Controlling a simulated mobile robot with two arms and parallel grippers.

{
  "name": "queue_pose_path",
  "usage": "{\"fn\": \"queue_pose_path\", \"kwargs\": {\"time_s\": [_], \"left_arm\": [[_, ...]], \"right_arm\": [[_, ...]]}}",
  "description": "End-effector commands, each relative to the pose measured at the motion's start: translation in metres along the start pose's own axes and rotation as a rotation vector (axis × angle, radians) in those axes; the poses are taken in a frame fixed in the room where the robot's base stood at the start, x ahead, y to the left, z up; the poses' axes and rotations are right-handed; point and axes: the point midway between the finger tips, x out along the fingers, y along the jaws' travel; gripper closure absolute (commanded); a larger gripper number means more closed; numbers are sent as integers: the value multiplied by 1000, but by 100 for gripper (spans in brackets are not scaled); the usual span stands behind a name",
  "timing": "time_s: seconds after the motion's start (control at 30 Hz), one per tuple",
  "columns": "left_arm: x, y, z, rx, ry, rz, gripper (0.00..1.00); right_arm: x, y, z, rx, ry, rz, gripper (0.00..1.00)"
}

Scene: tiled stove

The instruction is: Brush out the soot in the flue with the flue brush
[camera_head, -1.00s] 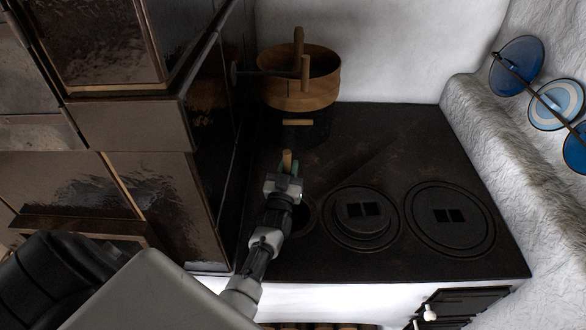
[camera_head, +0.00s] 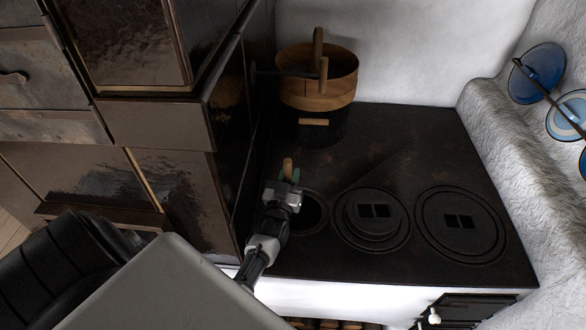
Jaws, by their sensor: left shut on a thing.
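My left gripper (camera_head: 284,188) is above the left part of the black stove top (camera_head: 400,140), close to the dark tiled stove wall. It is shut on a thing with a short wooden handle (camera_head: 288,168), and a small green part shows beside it. I cannot tell whether this is the flue brush, as the gripper hides most of it. An open round hole (camera_head: 312,214) in the stove top shows just right of the gripper. I cannot make out the flue or any soot. My right gripper is not in view.
A round wooden-rimmed container (camera_head: 318,97) with upright wooden handles in it stands at the back left. Two ring-shaped stove lids (camera_head: 372,236) lie right of the hole. The glossy brown tiled stove (camera_head: 150,125) blocks the left. The back right stove top is clear.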

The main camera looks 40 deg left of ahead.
Motion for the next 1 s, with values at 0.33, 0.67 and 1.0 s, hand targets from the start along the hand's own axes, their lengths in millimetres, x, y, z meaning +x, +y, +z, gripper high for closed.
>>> {"fn": "queue_pose_path", "kwargs": {"time_s": [0.33, 0.67, 1.0], "left_arm": [[-11, 6, -2, -2, -4, 1, 100], [-26, 15, -3, -1, -10, 0, 100], [-31, 33, -2, -7, -18, 1, 100]], "right_arm": [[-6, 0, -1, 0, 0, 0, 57], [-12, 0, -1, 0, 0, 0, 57], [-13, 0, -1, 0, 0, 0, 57]]}}
